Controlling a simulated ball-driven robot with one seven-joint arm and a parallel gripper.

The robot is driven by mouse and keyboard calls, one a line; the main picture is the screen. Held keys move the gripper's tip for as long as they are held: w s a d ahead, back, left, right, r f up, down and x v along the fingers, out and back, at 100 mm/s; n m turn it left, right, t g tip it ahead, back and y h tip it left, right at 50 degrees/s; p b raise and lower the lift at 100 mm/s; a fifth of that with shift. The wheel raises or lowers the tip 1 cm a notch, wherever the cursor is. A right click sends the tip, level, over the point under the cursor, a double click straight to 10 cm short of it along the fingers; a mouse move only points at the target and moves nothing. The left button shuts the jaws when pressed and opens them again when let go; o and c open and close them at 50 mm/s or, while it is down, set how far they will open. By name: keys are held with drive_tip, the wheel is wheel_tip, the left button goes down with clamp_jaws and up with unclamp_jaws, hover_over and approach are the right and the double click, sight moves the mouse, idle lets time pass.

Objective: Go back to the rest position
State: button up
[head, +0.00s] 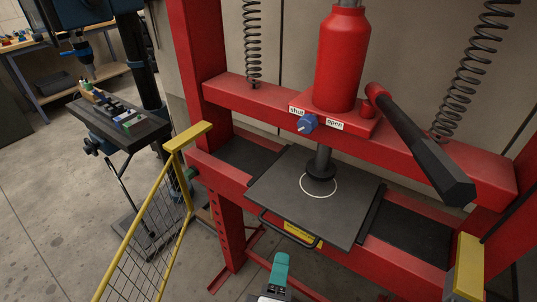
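A teal tip with a grey and black part below it, which I take for my gripper (280,270), shows at the bottom edge. It is in front of and below the press plate, with a visible gap to it. Only this small piece is in view, so the fingers cannot be told apart. Nothing held can be made out. The rest of my arm is out of view. The red press (262,105) stands ahead, with a dark square plate (285,192) under its ram (323,160).
A red bottle jack (341,65) with a black-ended lever (420,148) sits on the press beam. A blue valve knob (306,124) is between "shut" and "open" labels. A yellow mesh guard (150,225) stands left, another yellow guard part (467,265) right. Open floor (45,215) lies far left.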

drive_tip(key=s+d+f+m+g+h, duration=0.15)
drive_tip(key=d+f+m+g, duration=0.3)
drive_tip(key=d, duration=0.45)
drive_tip(key=s+d+f+m+g+h, duration=0.1)
drive_tip(key=s+d+f+m+g, duration=0.3)
drive_tip(key=d, duration=0.6)
drive_tip(key=s+d+f+m+g+y, duration=0.2)
drive_tip(key=s+f+m+y, duration=0.1)
drive_tip(key=s, duration=0.4)
drive_tip(key=s+d+f+m+g+y, duration=0.2)
drive_tip(key=s+f+m+g+y, duration=0.1)
drive_tip(key=s, duration=0.4)
drive_tip(key=shift+d+f+g, duration=0.3)
drive_tip(key=shift+f+g, duration=0.05)
drive_tip(key=shift+f, duration=0.25)
